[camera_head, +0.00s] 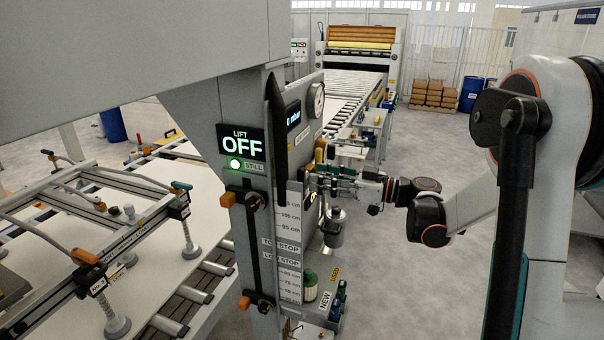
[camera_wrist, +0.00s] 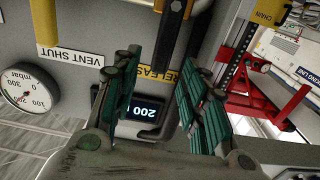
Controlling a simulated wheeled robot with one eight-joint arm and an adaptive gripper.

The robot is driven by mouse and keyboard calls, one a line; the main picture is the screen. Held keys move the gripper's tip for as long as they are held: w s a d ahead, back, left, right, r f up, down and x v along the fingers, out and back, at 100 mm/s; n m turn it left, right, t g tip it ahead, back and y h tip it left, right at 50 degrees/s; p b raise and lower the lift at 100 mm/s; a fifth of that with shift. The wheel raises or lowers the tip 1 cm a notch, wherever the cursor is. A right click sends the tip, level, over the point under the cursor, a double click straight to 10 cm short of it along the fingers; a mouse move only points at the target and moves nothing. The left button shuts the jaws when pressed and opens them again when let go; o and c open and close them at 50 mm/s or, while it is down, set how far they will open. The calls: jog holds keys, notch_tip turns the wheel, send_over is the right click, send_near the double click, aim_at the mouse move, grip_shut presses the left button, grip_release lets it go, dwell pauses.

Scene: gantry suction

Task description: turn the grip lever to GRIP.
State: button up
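In the wrist view a dark bent bar (camera_wrist: 170,70), which looks like the grip lever, runs down from the top between my fingers. A yellow RELEASE label (camera_wrist: 157,83) sits behind it, partly hidden. No GRIP label can be read. My gripper (camera_wrist: 158,82) is open, with green-padded fingers apart on either side of the bar; I cannot tell whether either touches it. In the head view my gripper (camera_head: 318,176) is at the right face of the grey column, and the lever cannot be made out there.
A gauge (camera_wrist: 28,92) and a VENT SHUT label (camera_wrist: 70,55) are on the panel. A dark display (camera_wrist: 140,112) sits low between the fingers. The lift sign (camera_head: 242,144) reads OFF and STILL. A suction frame (camera_head: 100,235) stands at left. Floor at right is open.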

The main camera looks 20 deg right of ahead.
aim_at(306, 175)
jog(key=x, duration=0.6)
grip_shut()
